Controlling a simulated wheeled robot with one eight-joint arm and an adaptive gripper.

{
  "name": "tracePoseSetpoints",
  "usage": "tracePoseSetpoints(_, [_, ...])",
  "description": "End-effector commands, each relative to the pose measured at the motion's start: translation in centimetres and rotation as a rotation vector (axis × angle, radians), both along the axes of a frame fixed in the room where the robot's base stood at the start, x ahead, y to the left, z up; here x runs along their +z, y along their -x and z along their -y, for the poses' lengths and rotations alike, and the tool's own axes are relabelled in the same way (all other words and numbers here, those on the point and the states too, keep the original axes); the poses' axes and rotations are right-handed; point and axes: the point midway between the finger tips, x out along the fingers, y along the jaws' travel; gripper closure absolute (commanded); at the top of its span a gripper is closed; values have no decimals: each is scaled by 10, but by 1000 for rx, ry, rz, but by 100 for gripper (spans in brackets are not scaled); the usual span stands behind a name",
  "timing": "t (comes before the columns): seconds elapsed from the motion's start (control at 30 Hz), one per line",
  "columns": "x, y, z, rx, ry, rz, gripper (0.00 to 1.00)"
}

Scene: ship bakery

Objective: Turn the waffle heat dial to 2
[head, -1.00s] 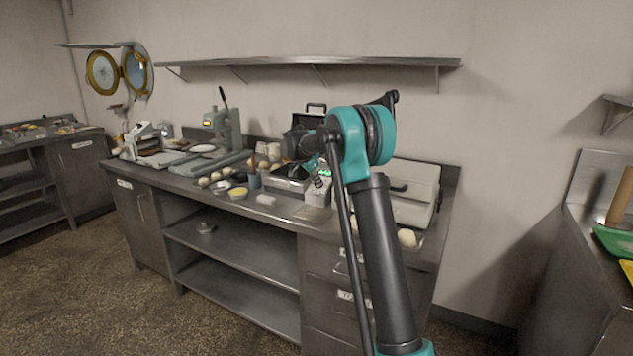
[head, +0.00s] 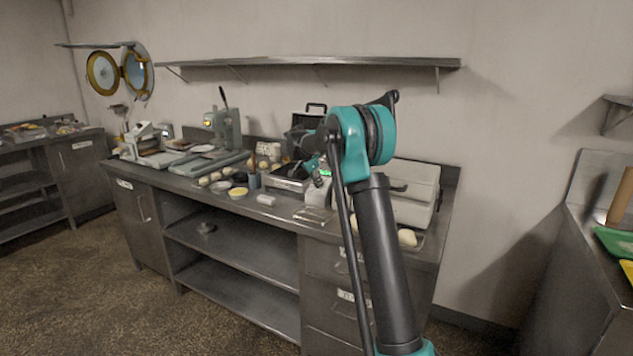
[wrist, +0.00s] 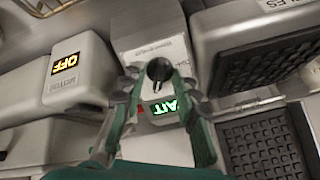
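In the wrist view, the black round waffle heat dial (wrist: 158,69) sits on a pale grey control box (wrist: 145,38). A green lit display (wrist: 171,108) below it shows letters ending in "AIT", partly hidden by a finger. My gripper (wrist: 160,78) has its two green fingers apart, one on each side of the dial. I cannot tell whether they touch it. The dial's setting is not readable. In the head view, my gripper (head: 312,165) is at the control box (head: 320,189), largely behind my arm.
The waffle iron with black grid plates (wrist: 265,50) stands open right of the dial. A grey machine with an orange "OFF" display (wrist: 65,64) is on the left. The metal counter (head: 285,208) is crowded; a wall shelf (head: 320,61) hangs above.

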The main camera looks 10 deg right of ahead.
Motion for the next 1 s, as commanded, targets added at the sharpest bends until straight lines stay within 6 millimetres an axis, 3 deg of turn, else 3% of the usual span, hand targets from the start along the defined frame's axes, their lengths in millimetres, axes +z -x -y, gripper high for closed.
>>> tracePoseSetpoints(0.17, [12,6,-5,1,0,0,70])
tracePoseSetpoints(0.63, [83,47,-35,2,-1,0,70])
tracePoseSetpoints(1.0, [98,55,-40,0,0,0,70])
